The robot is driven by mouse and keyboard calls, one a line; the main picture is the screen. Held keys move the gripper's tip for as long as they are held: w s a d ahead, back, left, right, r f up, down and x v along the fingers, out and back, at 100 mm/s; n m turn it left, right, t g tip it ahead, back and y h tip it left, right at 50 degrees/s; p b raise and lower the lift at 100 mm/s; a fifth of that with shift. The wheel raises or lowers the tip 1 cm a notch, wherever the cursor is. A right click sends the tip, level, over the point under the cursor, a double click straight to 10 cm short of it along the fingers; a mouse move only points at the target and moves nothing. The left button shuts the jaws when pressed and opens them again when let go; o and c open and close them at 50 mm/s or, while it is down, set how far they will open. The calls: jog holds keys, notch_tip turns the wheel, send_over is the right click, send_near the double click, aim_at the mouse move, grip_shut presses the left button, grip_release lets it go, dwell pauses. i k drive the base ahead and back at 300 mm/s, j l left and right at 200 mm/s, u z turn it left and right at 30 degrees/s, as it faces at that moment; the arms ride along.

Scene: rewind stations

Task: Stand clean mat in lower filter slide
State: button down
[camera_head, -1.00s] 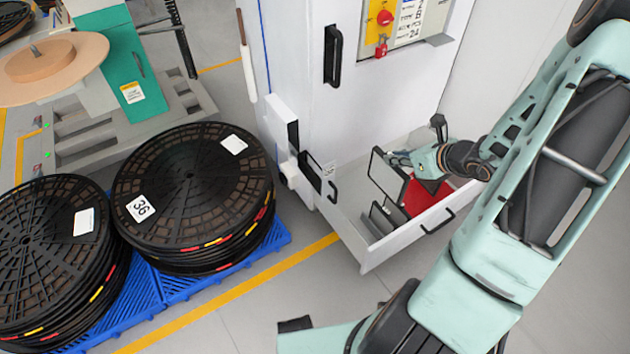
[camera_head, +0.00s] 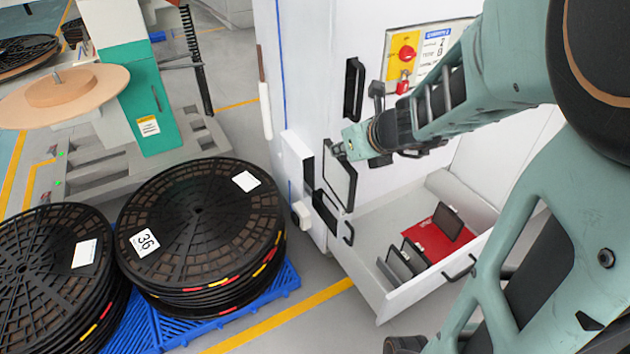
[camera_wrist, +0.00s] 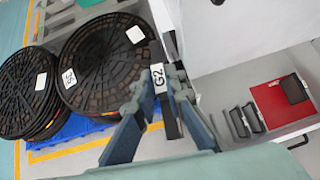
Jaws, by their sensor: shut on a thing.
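My gripper (camera_head: 346,150) is shut on a thin flat mat (camera_head: 339,177) with a dark frame and a pale grey face. The mat hangs upright below the fingers, in front of the white cabinet and above the open drawer. In the wrist view the fingers (camera_wrist: 160,100) hold it edge-on, with a label reading G2 at its top. A dark-framed slot (camera_head: 325,210), possibly the lower filter slide, shows low on the cabinet's left part, just below and left of the mat. The mat partly covers this area, so I cannot tell whether they touch.
The open white drawer (camera_head: 383,300) holds several dark framed mats (camera_head: 400,262) and a red area with one dark mat (camera_head: 447,221). A white projecting panel (camera_head: 296,165) and a black handle (camera_head: 354,89) are near. Black reels (camera_head: 200,215) stand on a blue pallet at left.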

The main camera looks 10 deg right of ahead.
aim_at(329, 219)
jog(key=i+j, duration=0.25)
jog(key=j, duration=0.15)
jog(key=i+j, duration=0.55)
jog(key=j, duration=0.2)
